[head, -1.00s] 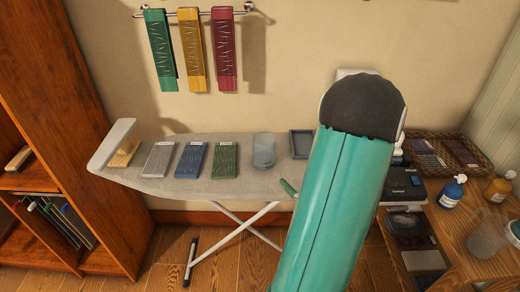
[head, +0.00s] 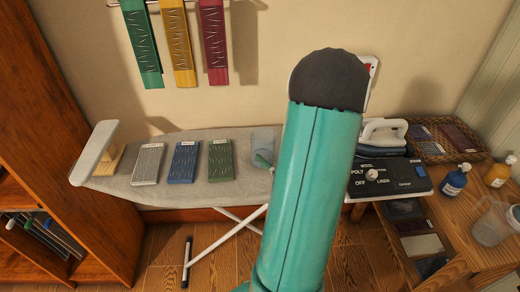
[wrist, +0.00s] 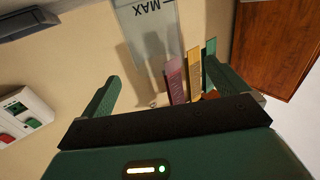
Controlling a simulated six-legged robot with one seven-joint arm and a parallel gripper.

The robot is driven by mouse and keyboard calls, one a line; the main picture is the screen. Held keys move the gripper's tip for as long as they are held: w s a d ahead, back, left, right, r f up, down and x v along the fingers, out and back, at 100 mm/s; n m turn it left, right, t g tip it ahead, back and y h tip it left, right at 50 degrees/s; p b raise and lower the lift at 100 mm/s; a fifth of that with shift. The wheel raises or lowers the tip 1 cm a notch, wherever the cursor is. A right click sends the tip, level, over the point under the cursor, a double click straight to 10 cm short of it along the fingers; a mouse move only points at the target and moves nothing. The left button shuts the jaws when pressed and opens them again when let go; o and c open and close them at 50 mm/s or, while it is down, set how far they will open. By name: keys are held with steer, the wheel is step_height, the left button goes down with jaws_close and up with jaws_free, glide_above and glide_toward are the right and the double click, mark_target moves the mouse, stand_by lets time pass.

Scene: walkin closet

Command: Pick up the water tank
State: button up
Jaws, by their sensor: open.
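The water tank (head: 263,140) is a small clear container standing on the grey ironing board (head: 225,188), right of the green block. In the head view its right part is hidden behind my arm. In the wrist view the tank (wrist: 145,38) shows at the top, see-through and marked MAX upside down. My gripper (wrist: 163,77) is open and empty, with the tank just past its fingertips. In the head view only a small green part of my gripper (head: 262,160) shows, beside the lower part of the tank.
Grey, blue (head: 184,162) and green (head: 220,160) blocks lie left of the tank. Right of my arm are a steam iron (head: 385,130) on a black control station (head: 390,180), bottles and a wicker basket. Coloured strips (head: 178,45) hang on the wall.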

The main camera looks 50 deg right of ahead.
mark_target(256, 132)
steer(key=x, duration=0.9)
steer(key=shift+w+d, duration=0.1)
steer(key=shift+d, duration=0.15)
steer(key=shift+r, duration=0.1)
steer(key=c, duration=1.5)
steer(key=shift+r, duration=0.15)
steer(key=shift+r, duration=1.05)
steer(key=shift+s+a+r, duration=1.05)
steer(key=shift+s+r, duration=0.7)
steer(key=shift+s, duration=0.35)
steer(key=shift+s+a+r, duration=1)
steer(key=shift+s+r, duration=0.75)
steer(key=shift+s, duration=0.35)
steer(key=shift+s+a+r, duration=1.05)
steer(key=shift+s+r, duration=0.7)
steer(key=shift+s, duration=0.35)
